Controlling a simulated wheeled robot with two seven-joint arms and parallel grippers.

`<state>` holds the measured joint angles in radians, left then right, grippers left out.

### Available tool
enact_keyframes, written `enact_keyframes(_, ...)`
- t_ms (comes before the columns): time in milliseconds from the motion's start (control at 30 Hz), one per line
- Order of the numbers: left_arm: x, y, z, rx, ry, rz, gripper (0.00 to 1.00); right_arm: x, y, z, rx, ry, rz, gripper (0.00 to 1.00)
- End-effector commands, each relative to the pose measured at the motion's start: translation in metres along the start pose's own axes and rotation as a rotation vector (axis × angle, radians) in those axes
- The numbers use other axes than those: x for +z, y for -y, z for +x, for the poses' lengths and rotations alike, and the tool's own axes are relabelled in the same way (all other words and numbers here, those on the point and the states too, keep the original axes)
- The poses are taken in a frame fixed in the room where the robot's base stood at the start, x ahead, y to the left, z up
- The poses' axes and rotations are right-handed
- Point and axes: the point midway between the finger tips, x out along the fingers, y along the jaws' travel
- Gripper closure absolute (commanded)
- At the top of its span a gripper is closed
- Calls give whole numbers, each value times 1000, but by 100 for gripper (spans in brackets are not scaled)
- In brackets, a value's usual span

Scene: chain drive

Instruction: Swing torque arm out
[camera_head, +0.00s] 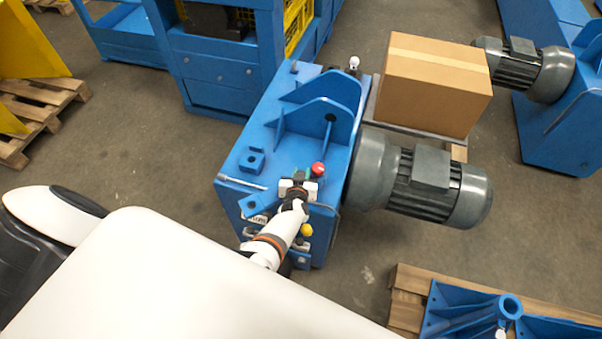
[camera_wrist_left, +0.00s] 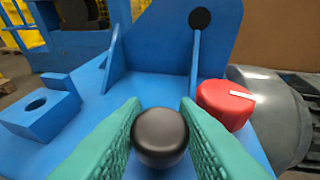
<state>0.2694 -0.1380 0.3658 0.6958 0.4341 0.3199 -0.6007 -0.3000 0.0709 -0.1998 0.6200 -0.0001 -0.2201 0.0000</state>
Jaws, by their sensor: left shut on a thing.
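My left gripper (camera_head: 297,186) is over the near end of the blue drive housing (camera_head: 262,130). In the left wrist view its green-padded fingers (camera_wrist_left: 161,108) are shut on a round black knob (camera_wrist_left: 160,138), one finger on each side. The knob is presumably the torque arm's handle; the part below it is hidden by the fingers. In the head view the gripper covers the knob. A blue plate (camera_head: 256,203) lies just left of the gripper, and I cannot tell whether it joins the knob. My right gripper is not in view.
A red knob (camera_head: 318,169) stands close right of the gripper, and a yellow one (camera_head: 306,230) is below it. A grey motor (camera_head: 425,183) sticks out to the right. A cardboard box (camera_head: 432,85) stands behind it. A blue bracket (camera_head: 252,160) is on the housing's left.

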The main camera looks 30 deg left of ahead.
Motion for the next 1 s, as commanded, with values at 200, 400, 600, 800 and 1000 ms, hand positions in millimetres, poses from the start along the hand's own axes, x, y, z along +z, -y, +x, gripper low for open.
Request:
enact_keyframes(200,1,0,0,-1,1,-2,63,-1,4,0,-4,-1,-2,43)
enact_keyframes(400,2,0,-3,0,0,-2,63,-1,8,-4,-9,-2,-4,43)
enact_keyframes(600,6,0,-30,-1,-2,0,63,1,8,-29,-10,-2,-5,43)
enact_keyframes(800,5,1,-60,-2,-1,-1,63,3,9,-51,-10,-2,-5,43)
enact_keyframes(1000,2,1,-74,-1,0,-2,63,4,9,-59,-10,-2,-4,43)
